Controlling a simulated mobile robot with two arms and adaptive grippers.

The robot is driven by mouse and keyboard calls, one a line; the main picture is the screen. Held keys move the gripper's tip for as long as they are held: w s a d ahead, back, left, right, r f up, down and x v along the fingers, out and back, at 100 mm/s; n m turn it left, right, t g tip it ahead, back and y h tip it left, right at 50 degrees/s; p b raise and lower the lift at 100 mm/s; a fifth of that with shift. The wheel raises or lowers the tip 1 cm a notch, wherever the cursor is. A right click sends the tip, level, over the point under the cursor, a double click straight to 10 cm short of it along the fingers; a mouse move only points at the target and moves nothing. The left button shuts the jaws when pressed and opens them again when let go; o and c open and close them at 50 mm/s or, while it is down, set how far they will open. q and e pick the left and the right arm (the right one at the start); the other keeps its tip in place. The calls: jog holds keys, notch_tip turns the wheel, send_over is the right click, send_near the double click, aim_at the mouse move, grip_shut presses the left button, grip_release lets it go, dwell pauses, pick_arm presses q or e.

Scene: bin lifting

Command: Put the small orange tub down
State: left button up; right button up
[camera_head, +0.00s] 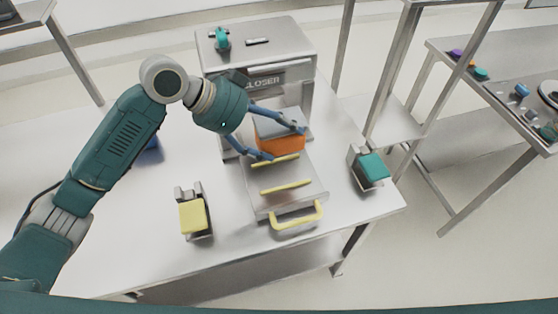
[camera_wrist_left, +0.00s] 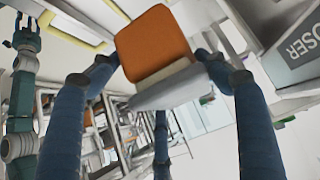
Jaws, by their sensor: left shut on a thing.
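The small orange tub (camera_head: 282,144) is in my left gripper (camera_head: 283,142), whose blue fingers are shut on it from both sides. It sits over the back part of a grey drawer-like tray (camera_head: 262,203) with yellow handles; I cannot tell whether it touches the tray. In the left wrist view the tub (camera_wrist_left: 155,45) shows its orange face and a pale grey part, between the blue fingers. My right arm (camera_wrist_left: 22,90) shows at the left of that view, its gripper (camera_wrist_left: 22,22) small and its jaws unclear.
A grey box marked CLOSER (camera_head: 275,50) stands behind the tub. A yellow-topped holder (camera_head: 193,216) is left of the tray and a teal-topped one (camera_head: 373,167) right. A blue item (camera_head: 150,150) lies partly behind my arm. The table's front left is clear.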

aim_at(277, 152)
pick_arm(q)
notch_tip(277, 152, down, 6)
jog(key=shift+d+r+p, duration=0.15)
jog(key=shift+p, duration=0.3)
jog(key=shift+f, duration=0.65)
notch_tip(277, 152, down, 3)
jog(key=shift+f+p, duration=0.2)
jog(key=shift+p, duration=0.25)
jog(key=shift+f, duration=0.4)
pick_arm(e)
jog(key=shift+d+r, duration=0.8)
jog(key=shift+r, duration=0.3)
pick_arm(q)
jog(key=shift+f+b, duration=0.4)
jog(key=shift+f, duration=0.25)
pick_arm(e)
jog(key=shift+a+f, duration=0.4)
jog(key=shift+f, duration=0.05)
